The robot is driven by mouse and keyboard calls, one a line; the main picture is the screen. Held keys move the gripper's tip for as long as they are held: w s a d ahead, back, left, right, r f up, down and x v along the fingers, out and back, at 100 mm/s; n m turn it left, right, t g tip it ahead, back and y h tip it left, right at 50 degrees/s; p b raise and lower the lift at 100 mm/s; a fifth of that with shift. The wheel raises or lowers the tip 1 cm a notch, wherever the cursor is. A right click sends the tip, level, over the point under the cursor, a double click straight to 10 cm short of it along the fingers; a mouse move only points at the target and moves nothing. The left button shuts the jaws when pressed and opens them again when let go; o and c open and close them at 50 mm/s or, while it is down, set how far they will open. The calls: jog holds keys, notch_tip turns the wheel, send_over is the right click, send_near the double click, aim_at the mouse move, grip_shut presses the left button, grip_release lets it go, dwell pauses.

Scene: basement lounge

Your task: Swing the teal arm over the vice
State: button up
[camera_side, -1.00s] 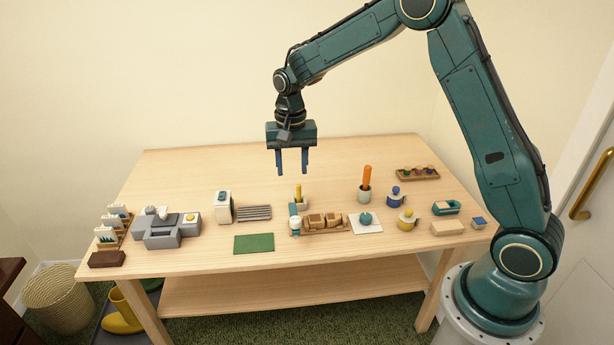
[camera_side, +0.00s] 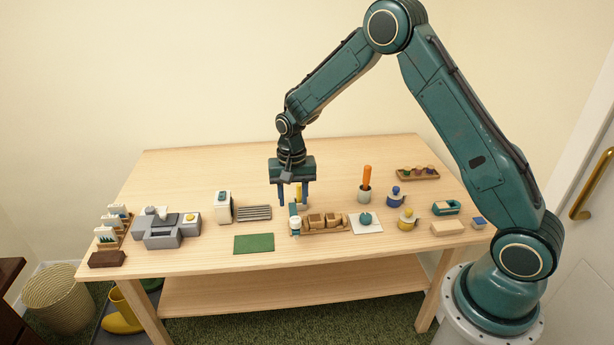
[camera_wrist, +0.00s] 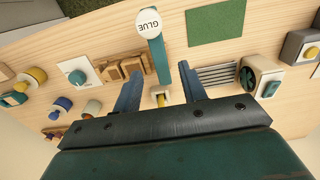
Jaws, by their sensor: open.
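The teal arm (camera_side: 293,210) is a short bar lying toward the table's front, with a white round cap at its front end. In the wrist view the teal arm (camera_wrist: 157,62) carries a cap marked GLUE (camera_wrist: 149,23). A yellow post (camera_side: 298,190) in a pale block stands at its rear end. The wooden jawed block, which looks like the vice (camera_side: 325,220), is just right of the arm; the wrist view shows it too (camera_wrist: 122,70). My gripper (camera_side: 293,200) is open, its fingers pointing down on either side of the post, apparently not touching it.
A white tile with a teal knob (camera_side: 366,221) lies right of the vice, and a cup with an orange stick (camera_side: 364,190) stands behind it. A slatted grey rack (camera_side: 254,213) and green mat (camera_side: 254,243) are to the left. The table's back (camera_side: 220,165) is clear.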

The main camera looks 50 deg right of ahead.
aim_at(294, 214)
jog(key=shift+f, duration=2.2)
jog(key=shift+c, duration=0.2)
grip_shut()
